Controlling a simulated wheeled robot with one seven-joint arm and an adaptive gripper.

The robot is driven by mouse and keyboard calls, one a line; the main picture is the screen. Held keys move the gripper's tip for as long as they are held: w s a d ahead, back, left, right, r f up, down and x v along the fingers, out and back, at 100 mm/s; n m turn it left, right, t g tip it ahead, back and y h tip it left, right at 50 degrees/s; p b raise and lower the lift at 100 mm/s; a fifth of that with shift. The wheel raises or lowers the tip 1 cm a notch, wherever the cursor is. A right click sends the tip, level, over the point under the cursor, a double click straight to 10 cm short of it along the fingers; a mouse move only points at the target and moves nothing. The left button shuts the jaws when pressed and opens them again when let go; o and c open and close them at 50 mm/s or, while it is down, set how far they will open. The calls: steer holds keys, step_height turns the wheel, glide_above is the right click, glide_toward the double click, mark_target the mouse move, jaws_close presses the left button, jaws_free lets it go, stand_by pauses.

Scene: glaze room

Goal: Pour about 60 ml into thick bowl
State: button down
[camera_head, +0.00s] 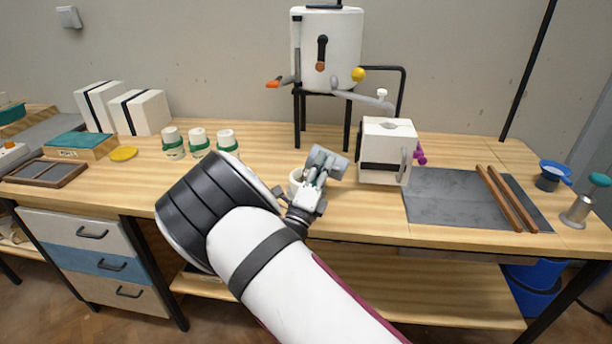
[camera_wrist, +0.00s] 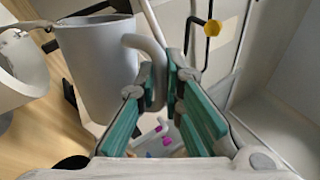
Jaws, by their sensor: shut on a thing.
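A grey jug (camera_head: 328,160) with a curved handle is off the table near the middle of the workbench, tilted in the head view. My gripper (camera_head: 316,184) is shut on the handle; in the wrist view the teal finger pads (camera_wrist: 166,92) stand on either side of it. The jug's body (camera_wrist: 95,65) is left of the pads, its rim toward the top. A white thick-walled bowl (camera_wrist: 22,70) is at the left edge there, close to the jug's spout. In the head view the bowl (camera_head: 296,178) is partly hidden behind my gripper. Any liquid is not visible.
A white box (camera_head: 388,135) with a handle stands right of the jug. A white tank (camera_head: 327,45) on a black stand is behind. Several white jars (camera_head: 197,141) stand left. Wooden sticks (camera_head: 511,198) lie on a grey slab (camera_head: 440,205). The front strip near the bowl is narrow.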

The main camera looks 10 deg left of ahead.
steer(key=shift+d+f+m+g+h+b, duration=0.2)
steer(key=shift+m+h, duration=0.15)
steer(key=shift+m, duration=0.25)
steer(key=shift+d+f+m+g+h+b, duration=0.1)
steer(key=shift+d+m+g+h+b, duration=0.1)
steer(key=shift+m+h, duration=0.3)
steer(key=m, duration=0.1)
steer(key=m+g+h, duration=0.1)
steer(key=shift+s+d+m, duration=0.1)
steer(key=shift+d+m, duration=0.15)
steer(key=shift+m, duration=0.15)
steer(key=shift+s+d+r+m+p, duration=0.15)
steer(key=shift+m+p, duration=0.25)
steer(key=shift+m, duration=0.2)
steer(key=shift+d+r+m+g+h+p, duration=0.15)
steer(key=shift+r+m+g+h+p, duration=0.2)
steer(key=shift+m+g+h, duration=0.45)
steer(key=shift+d+f+m+y, duration=0.25)
steer(key=shift+f+m, duration=0.25)
steer(key=shift+m, duration=0.3)
